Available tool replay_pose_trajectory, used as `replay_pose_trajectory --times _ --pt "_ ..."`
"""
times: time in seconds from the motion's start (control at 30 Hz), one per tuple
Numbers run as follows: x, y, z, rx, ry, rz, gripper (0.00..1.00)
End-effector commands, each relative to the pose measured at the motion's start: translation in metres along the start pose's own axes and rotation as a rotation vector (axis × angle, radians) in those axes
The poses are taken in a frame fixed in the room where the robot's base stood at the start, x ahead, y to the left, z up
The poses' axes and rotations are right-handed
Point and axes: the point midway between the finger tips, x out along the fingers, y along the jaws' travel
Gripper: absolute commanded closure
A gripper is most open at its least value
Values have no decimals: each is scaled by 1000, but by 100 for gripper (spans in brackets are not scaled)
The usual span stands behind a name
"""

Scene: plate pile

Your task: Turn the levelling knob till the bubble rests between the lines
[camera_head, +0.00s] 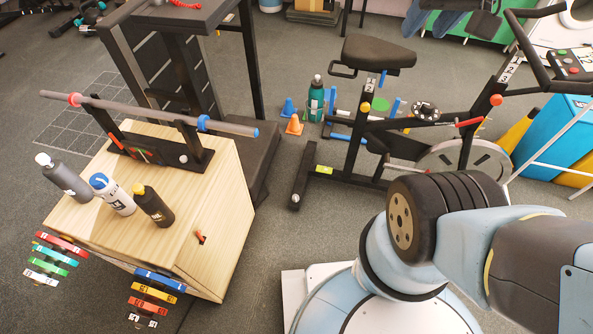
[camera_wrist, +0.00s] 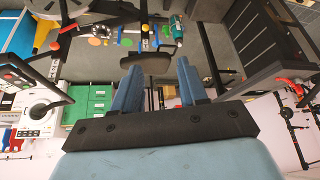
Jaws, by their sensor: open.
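A black cradle (camera_head: 172,157) stands on a wooden box (camera_head: 222,195) at the left in the head view and bears a long grey bar (camera_head: 140,113). A small green strip (camera_head: 143,154) with red beside it sits low on the cradle and may be the level vial; bubble and lines are too small to tell. A small pale round part (camera_head: 183,158) at the cradle's right end may be the levelling knob. In the wrist view my gripper (camera_wrist: 160,68) is open, its two blue fingers apart with nothing between them. The cradle does not show clearly there.
Three bottles (camera_head: 110,194) stand at the box's front left. An exercise bike (camera_head: 375,120) stands behind. Bare floor (camera_head: 275,240) lies right of the box.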

Motion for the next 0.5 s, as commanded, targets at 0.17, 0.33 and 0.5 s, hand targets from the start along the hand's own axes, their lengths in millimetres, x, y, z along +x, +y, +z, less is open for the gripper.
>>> replay_pose_trajectory --times 0.17,0.33,0.5 --pt "0 0 0 0 0 0 57" --pt "0 0 0 0 0 0 57" --pt "2 0 -5 0 -4 1 41"
